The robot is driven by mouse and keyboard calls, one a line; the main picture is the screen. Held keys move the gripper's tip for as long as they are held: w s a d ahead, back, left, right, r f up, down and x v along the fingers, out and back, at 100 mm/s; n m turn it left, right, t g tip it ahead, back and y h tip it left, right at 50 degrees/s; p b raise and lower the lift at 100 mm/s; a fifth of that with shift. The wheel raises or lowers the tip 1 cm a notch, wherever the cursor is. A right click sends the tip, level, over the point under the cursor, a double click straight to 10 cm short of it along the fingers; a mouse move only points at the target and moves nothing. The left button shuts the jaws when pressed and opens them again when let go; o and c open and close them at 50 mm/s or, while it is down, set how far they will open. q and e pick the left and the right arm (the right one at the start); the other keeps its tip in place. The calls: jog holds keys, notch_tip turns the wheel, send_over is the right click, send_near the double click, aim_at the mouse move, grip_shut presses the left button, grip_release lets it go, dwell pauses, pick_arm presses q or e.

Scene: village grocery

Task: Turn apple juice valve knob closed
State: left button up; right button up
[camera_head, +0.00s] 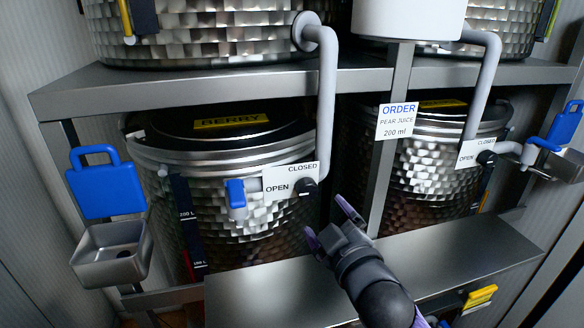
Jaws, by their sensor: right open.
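A black valve knob (306,187) sits at the lower end of a grey pipe on the front of a steel tank (225,215), whose lid label reads BERRY. A white plate (290,180) beside the knob reads CLOSED above and OPEN to the left. A second black knob (486,157) is on the right tank (437,165), with its own plate reading CLOSED. I see no label reading apple. My right gripper (331,224) is open and empty, in front of and below the left knob, apart from it. My left gripper is not in view.
An order sign (397,122) reads PEAR JUICE 200 ml. A steel ledge (270,287) runs below the tanks; a shelf (180,88) with more tanks is above. A blue-tipped fitting (237,194) stands left of the plate.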

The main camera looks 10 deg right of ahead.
aim_at(309, 193)
jog(key=w, duration=0.4)
jog(key=shift+w+a+r+p, duration=0.1)
jog(key=shift+w+r+p, duration=0.1)
jog(key=shift+w+p, duration=0.15)
jog(key=w, duration=0.3)
jog(key=shift+a+f, duration=0.2)
jog(key=shift+a, duration=0.05)
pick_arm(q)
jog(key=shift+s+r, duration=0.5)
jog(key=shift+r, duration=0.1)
pick_arm(e)
jog(key=shift+w, duration=0.45)
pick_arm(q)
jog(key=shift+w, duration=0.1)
pick_arm(e)
jog(key=shift+w, duration=0.1)
